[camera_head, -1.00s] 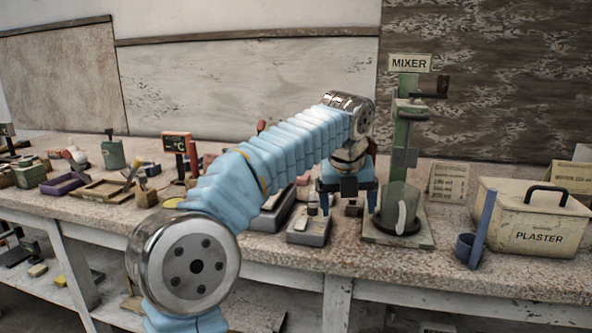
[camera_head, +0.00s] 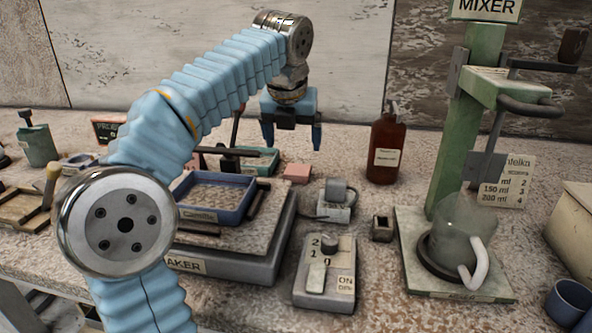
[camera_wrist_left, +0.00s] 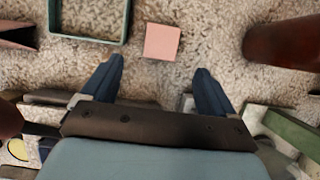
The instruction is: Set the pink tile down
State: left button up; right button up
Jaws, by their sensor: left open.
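The pink tile (camera_head: 297,172) lies flat on the speckled bench top, to the right of the teal tray. In the left wrist view the tile (camera_wrist_left: 162,41) lies just beyond my fingertips, roughly centred between them. My left gripper (camera_head: 291,142) points down above the bench near the tile, apart from it. In the left wrist view its two blue fingers (camera_wrist_left: 160,70) are spread wide with nothing between them. My right gripper is not in view.
The teal tray (camera_wrist_left: 126,22) is left of the tile, and a brown bottle (camera_head: 386,148) stands to its right. The blue tray (camera_head: 213,214) sits on a grey shaker. A switch box (camera_head: 325,287) and the green mixer (camera_head: 450,190) with a clear jug stand nearer.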

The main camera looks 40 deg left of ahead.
aim_at(298, 169)
pick_arm(q)
jog(key=x, duration=0.9)
jog(key=shift+w+f, duration=0.1)
jog(key=shift+w, duration=0.05)
jog(key=c, duration=1.2)
jog(key=shift+r, duration=5)
jog(key=shift+c, duration=0.2)
